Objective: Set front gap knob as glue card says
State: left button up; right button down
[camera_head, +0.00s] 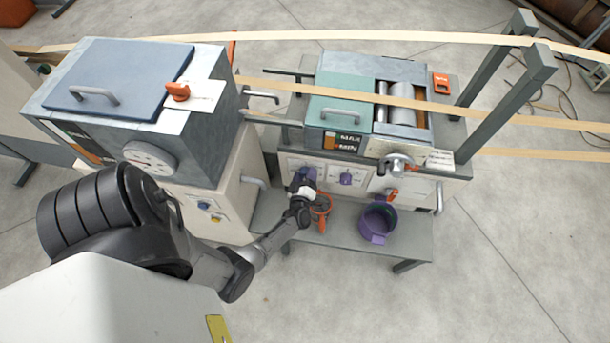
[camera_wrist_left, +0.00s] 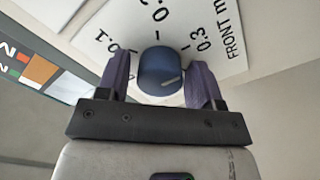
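The front gap knob (camera_wrist_left: 160,71) is a dark blue round knob with a pale pointer mark, on a white dial plate (camera_wrist_left: 208,22) reading 0.1, 0.3 and "FRONT". The pointer mark lies towards the 0.3 side. My left gripper (camera_wrist_left: 160,78) has its purple fingers on either side of the knob, with slim gaps showing, so it looks open. My right gripper is out of view.
A second, purple-blue knob (camera_head: 346,178) is just right of my left gripper. An orange item (camera_head: 320,210) and a purple pot (camera_head: 378,220) stand on the grey shelf (camera_head: 345,241) below. A crank (camera_head: 397,163) is at the panel's right. Tan strips run across the winder.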

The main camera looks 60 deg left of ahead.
pick_arm(q)
jog(key=shift+o, duration=0.7)
jog(key=p+v, duration=0.1)
jog(key=v, duration=0.6)
jog(key=shift+s+d, duration=0.2)
jog(key=shift+d, duration=0.05)
jog(key=shift+w, duration=0.1)
